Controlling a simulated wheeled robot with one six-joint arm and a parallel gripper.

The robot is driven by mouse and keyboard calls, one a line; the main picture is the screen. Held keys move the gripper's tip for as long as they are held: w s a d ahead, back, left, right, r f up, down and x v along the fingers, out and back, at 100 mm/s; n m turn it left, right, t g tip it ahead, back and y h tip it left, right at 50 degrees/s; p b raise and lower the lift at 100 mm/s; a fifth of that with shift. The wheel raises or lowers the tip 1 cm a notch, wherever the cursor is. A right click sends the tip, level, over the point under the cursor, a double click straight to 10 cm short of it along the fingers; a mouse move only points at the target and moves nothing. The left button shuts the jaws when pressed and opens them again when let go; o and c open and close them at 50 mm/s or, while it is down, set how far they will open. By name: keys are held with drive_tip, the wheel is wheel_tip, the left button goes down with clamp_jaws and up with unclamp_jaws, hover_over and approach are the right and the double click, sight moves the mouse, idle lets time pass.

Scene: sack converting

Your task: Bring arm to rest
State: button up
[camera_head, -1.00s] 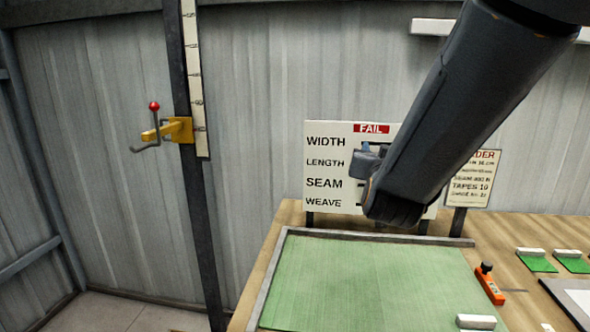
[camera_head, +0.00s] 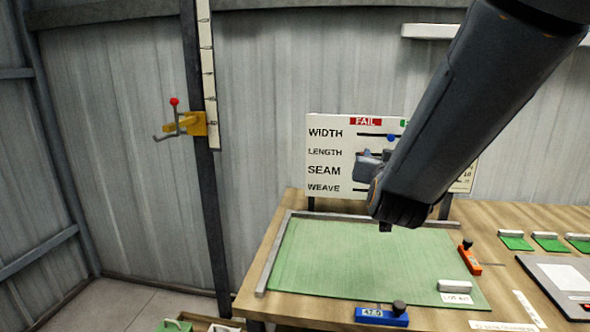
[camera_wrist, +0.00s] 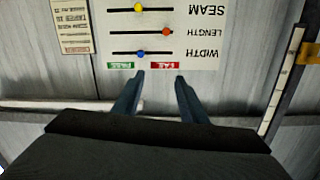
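My arm reaches in from the upper right in the head view, in front of the inspection board (camera_head: 325,152) with the words WIDTH, LENGTH, SEAM and WEAVE. In the wrist view my gripper (camera_wrist: 160,76) shows two blue-grey fingers set apart with nothing between them. The board (camera_wrist: 203,42) appears upside down beyond the fingertips, with a blue, an orange and a yellow slider bead on its rods. In the head view the arm covers the board's right part.
A wooden table (camera_head: 478,315) bears a green mat (camera_head: 350,262), a blue gauge (camera_head: 381,316), an orange tool (camera_head: 468,257) and a white-topped block (camera_head: 455,286). Green pieces (camera_head: 515,241) lie at right. A yellow bracket with a red-knobbed lever (camera_head: 185,123) is on a post at left.

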drive_tip(key=s+f+n+g+y+b, duration=0.1)
drive_tip(key=s+f+g+b, duration=0.3)
drive_tip(key=s+f+g, duration=0.4)
drive_tip(key=s+f+n+g+y+b, duration=0.2)
drive_tip(key=s+f+g, duration=0.6)
drive_tip(key=s+f, duration=0.9)
wheel_tip(320, 180, down, 6)
drive_tip(key=b, duration=0.2)
drive_tip(key=shift+s+a+f+n+g+b, duration=0.25)
drive_tip(key=shift+s+a+n+g+b, duration=0.05)
drive_tip(key=shift+s+a+g, duration=0.1)
drive_tip(key=shift+c, duration=1)
drive_tip(key=shift+d, duration=0.1)
